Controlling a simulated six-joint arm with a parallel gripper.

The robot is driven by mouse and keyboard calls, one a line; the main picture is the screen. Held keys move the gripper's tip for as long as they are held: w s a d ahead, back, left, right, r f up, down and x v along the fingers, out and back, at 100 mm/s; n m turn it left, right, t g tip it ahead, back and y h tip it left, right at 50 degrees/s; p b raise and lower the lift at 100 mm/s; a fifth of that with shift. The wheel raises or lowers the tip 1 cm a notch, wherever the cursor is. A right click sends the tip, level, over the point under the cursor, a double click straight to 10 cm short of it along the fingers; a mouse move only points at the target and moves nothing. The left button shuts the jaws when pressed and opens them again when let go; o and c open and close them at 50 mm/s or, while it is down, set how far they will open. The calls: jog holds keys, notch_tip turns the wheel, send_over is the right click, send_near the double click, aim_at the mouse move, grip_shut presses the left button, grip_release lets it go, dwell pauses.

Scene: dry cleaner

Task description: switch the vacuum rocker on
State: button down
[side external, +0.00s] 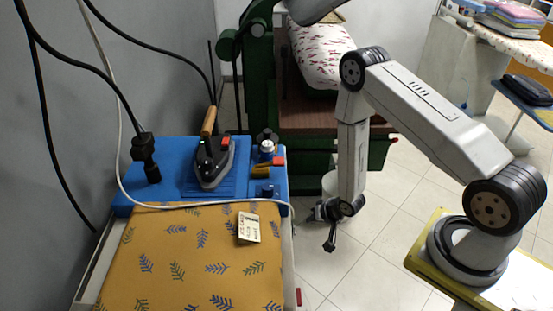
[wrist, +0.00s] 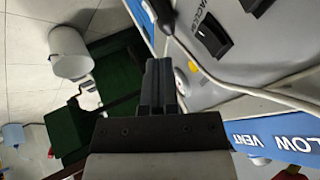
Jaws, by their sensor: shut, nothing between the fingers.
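The vacuum rocker (wrist: 212,36) is a black switch on a grey panel (wrist: 232,70) at the upper right of the wrist view, beside a partly visible label reading "VACUU". I cannot tell which way it is tipped. My gripper (wrist: 160,82) is shut and empty, its fingers pointing up the picture, left of the rocker and apart from it. In the side external view my gripper (side external: 331,238) hangs low, just right of the ironing table (side external: 190,255). The rocker does not show in that view; the panel's face is turned away.
A pale cable (wrist: 270,97) crosses the panel below the rocker. A second black switch (wrist: 248,5) is at the top edge. An iron (side external: 212,160) stands on a blue rest. A white bucket (wrist: 69,52) and a green machine (wrist: 118,75) lie left of my fingers.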

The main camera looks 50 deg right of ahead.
jog(key=shift+w+a+f, duration=0.3)
jog(key=shift+w+a, duration=0.2)
jog(key=shift+w, duration=0.15)
jog(key=shift+w+a+f, duration=0.3)
jog(key=shift+w+a, duration=0.2)
jog(key=shift+w, duration=0.1)
jog(key=shift+w+a+f, duration=0.3)
jog(key=shift+w+a, duration=0.2)
jog(key=shift+w, duration=0.15)
jog(key=shift+w+a, duration=0.2)
jog(key=shift+r, duration=0.2)
jog(key=shift+r, duration=0.6)
jog(key=shift+d, duration=0.1)
